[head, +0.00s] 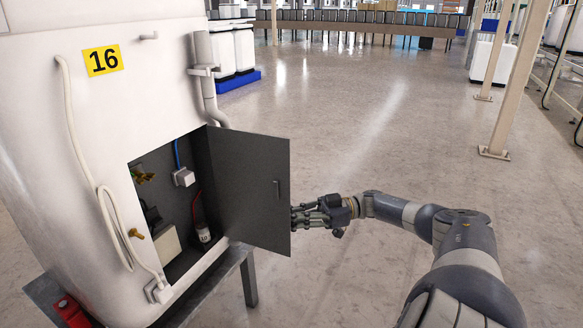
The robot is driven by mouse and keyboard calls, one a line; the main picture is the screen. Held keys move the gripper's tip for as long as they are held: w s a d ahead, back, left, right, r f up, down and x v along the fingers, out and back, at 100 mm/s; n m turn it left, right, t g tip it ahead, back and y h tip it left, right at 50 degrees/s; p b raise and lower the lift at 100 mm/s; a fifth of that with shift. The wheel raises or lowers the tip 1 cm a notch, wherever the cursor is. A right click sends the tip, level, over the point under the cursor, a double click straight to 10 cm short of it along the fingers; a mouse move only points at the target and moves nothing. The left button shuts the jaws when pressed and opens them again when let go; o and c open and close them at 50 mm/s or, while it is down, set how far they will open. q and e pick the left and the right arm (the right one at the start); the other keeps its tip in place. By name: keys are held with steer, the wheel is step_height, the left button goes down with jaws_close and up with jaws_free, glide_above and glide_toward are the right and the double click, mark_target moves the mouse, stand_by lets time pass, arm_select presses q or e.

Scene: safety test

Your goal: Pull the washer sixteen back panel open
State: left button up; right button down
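The white washer (62,150) with a yellow "16" label (103,60) stands at the left. Its grey back panel (245,180) is swung open, hinged on the right side of the opening, with a small dark handle (277,190) near its free edge. Inside the opening (180,205) I see a blue hose, a white box, a brass valve and a small white canister. My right gripper (300,215) is beside the panel's free edge, its fingertips at or just behind that edge. Whether they touch it, and how far the fingers are apart, I cannot tell. My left gripper is not in view.
The washer rests on a dark stand with a leg (249,278); a red object (72,310) sits at its lower left. A beige column (515,85) stands at the right. White bins (233,48) on a blue base are behind the washer. The floor beyond the panel is clear.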

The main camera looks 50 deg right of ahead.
steer(key=shift+w+r, duration=0.25)
steer(key=shift+r, duration=0.15)
steer(key=c, duration=1.7)
jaws_free()
steer(key=shift+w+a, duration=0.1)
steer(key=shift+w+a+f, duration=0.1)
steer(key=shift+w, duration=0.05)
steer(key=shift+s+f, duration=0.1)
steer(key=shift+s, duration=0.15)
steer(key=v, duration=0.7)
steer(key=shift+d, duration=0.2)
steer(key=shift+s+f, duration=0.1)
